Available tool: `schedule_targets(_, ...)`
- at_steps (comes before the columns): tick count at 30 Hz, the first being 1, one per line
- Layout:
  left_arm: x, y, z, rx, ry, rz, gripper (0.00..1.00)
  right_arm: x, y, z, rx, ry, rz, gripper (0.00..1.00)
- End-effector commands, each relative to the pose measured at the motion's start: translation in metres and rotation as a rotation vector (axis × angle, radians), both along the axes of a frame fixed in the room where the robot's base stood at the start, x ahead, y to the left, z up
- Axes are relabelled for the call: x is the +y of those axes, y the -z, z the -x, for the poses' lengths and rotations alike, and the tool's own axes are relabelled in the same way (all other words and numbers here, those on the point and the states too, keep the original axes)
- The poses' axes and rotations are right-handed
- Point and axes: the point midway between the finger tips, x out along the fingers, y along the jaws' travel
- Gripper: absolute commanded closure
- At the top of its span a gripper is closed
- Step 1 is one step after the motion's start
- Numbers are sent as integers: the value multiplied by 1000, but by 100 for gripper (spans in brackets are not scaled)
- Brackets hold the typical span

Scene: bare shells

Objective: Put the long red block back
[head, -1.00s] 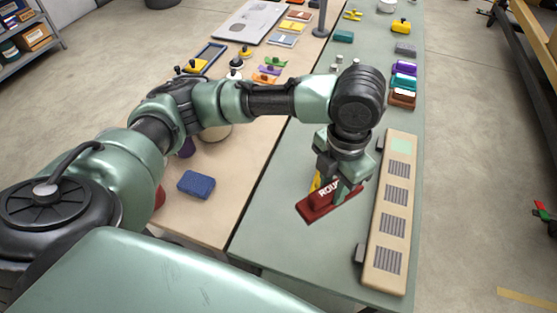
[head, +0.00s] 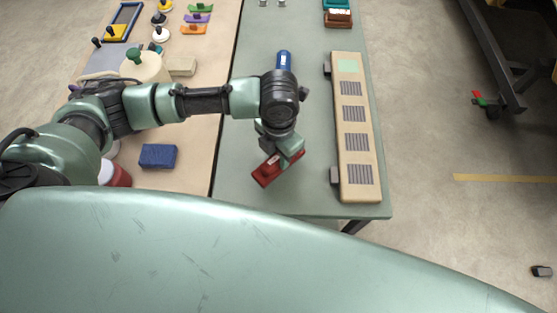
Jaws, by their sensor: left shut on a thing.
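The long red block (head: 265,177) is in my left gripper (head: 279,160), over the near part of the green table top (head: 300,190). The gripper's fingers are shut on it and hide its middle. The block lies slantwise, its right end farther from me. I cannot tell whether it touches the table or hangs just above it. My right gripper is not in view.
A long beige board (head: 359,185) with grey slotted patches and one pale green patch lies right of the block. A blue item (head: 284,60) stands behind my wrist. A blue block (head: 158,156) is on the tan table (head: 190,185) at left. Green surface between block and board is clear.

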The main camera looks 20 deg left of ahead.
Motion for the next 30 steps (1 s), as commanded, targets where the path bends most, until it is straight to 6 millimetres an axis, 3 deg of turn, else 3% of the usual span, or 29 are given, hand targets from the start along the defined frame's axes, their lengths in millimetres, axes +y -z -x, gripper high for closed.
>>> schedule_targets(12, 0, 46, 0, 0, 0, 0, 100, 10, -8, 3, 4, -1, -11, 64)
schedule_targets(23, 0, 50, 0, -1, 0, 0, 100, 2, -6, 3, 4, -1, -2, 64)
schedule_targets(24, 0, 50, 0, -1, 0, 0, 66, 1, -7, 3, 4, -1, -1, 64)
schedule_targets(26, 0, 50, 0, -1, 0, 0, 50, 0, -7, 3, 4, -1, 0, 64)
schedule_targets(30, 0, 50, 0, 0, 0, -1, 50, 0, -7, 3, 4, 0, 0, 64)
